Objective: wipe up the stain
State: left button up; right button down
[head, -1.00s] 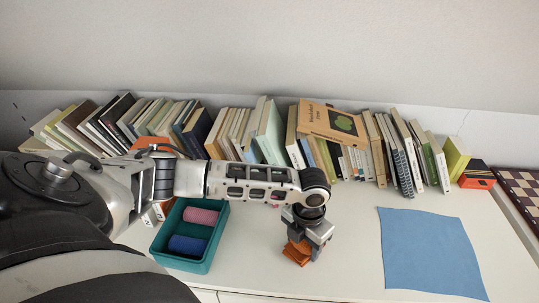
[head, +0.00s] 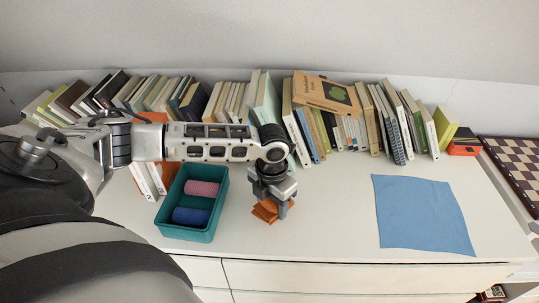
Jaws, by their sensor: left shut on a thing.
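My left gripper (head: 272,201) points down over the middle of the white top, just right of the teal bin. It is shut on an orange cloth (head: 266,212), which is bunched below the fingers at or close to the surface. I cannot tell whether the cloth touches the top. No stain shows; the gripper and cloth hide the surface under them. My right gripper is not in view.
A teal bin (head: 215,221) holds a pink roll (head: 203,188) and a blue roll (head: 191,216). A blue cloth (head: 423,214) lies flat at right. Books (head: 308,135) line the back wall, and a checkered board (head: 515,170) lies at far right. Drawers (head: 330,277) are at the front.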

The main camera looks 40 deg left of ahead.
pick_arm(q)
jog(key=shift+r, duration=2.9)
jog(key=shift+d, duration=0.15)
